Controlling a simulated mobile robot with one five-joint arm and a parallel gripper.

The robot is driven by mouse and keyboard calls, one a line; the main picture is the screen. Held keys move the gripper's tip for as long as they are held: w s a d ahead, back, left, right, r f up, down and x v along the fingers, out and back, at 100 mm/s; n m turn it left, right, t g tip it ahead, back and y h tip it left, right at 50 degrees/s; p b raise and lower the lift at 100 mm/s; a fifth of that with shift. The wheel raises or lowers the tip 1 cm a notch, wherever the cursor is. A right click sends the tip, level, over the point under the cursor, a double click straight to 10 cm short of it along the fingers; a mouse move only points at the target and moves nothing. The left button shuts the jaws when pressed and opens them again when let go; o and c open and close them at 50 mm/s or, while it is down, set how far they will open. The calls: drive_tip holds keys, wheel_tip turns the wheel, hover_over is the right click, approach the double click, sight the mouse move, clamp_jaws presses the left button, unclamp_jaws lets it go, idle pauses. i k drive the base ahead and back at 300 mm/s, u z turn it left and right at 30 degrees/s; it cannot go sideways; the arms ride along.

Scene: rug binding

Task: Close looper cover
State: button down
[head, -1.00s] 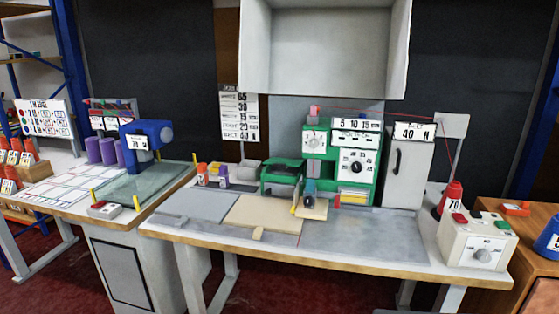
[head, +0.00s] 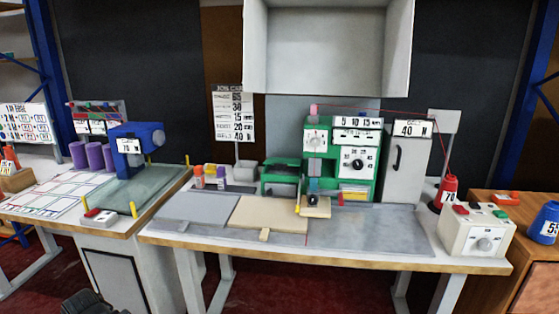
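The green binding machine (head: 342,160) stands at the back of the middle table, with white dial panels on its front. A small dark part (head: 313,198) sits at the front of the machine above a tan block. A dark shape (head: 88,303) at the bottom left edge seems to be part of my arm or gripper. It is well away from the machine, and its fingers cannot be made out.
The grey tabletop (head: 385,225) in front of the machine is mostly clear, with a tan board (head: 268,214) on it. A blue machine (head: 135,150) stands on the left table. A white hood (head: 328,50) hangs above.

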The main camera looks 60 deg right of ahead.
sight(283, 161)
drive_tip(key=z, duration=0.1)
drive_tip(key=i, duration=0.9)
